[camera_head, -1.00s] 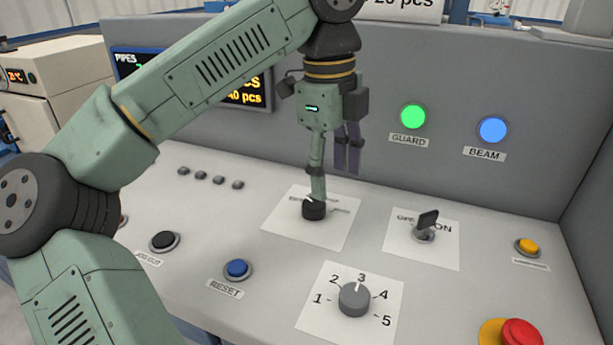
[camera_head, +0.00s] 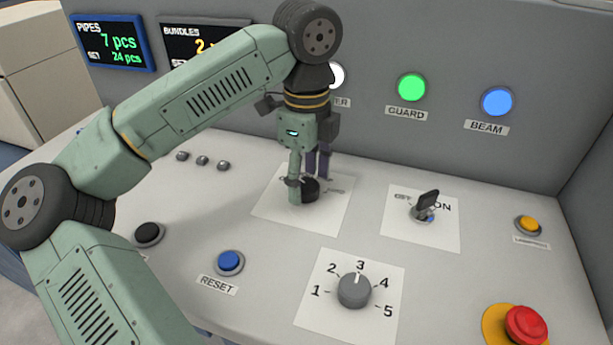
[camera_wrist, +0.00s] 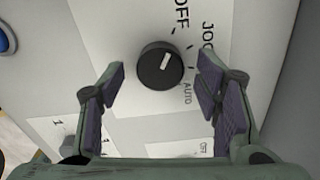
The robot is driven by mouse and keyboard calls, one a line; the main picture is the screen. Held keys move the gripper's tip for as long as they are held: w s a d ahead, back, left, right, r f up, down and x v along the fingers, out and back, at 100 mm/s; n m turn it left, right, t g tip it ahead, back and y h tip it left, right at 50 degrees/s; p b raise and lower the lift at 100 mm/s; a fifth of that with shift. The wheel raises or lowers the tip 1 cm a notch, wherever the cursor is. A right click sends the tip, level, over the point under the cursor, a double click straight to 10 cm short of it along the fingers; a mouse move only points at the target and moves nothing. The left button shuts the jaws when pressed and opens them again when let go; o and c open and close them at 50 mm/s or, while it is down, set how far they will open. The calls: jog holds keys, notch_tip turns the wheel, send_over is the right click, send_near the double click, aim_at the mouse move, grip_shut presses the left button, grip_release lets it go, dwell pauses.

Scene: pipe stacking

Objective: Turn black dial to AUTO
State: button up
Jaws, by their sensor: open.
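The black dial (camera_head: 310,187) sits on a white label plate (camera_head: 335,215) on the sloping console, partly hidden by a finger of my gripper (camera_head: 306,183) in the head view. In the wrist view, the dial (camera_wrist: 152,73) shows a white pointer mark facing up and slightly right, towards OFF. JOG is right of the dial and AUTO is below right. My gripper (camera_wrist: 161,77) is open, with one finger on each side of the dial and a visible gap to it on both sides in that view.
A grey numbered dial (camera_head: 354,291), a black key switch (camera_head: 427,203), a blue RESET button (camera_head: 230,262) and a red mushroom button (camera_head: 525,325) surround the plate. Small buttons (camera_head: 202,160) lie left. The upright panel with green GUARD (camera_head: 412,87) and blue BEAM lamps stands close behind.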

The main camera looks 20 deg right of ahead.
jog(key=shift+f, duration=0.55)
jog(key=c, duration=1.2)
jog(key=shift+o, duration=0.2)
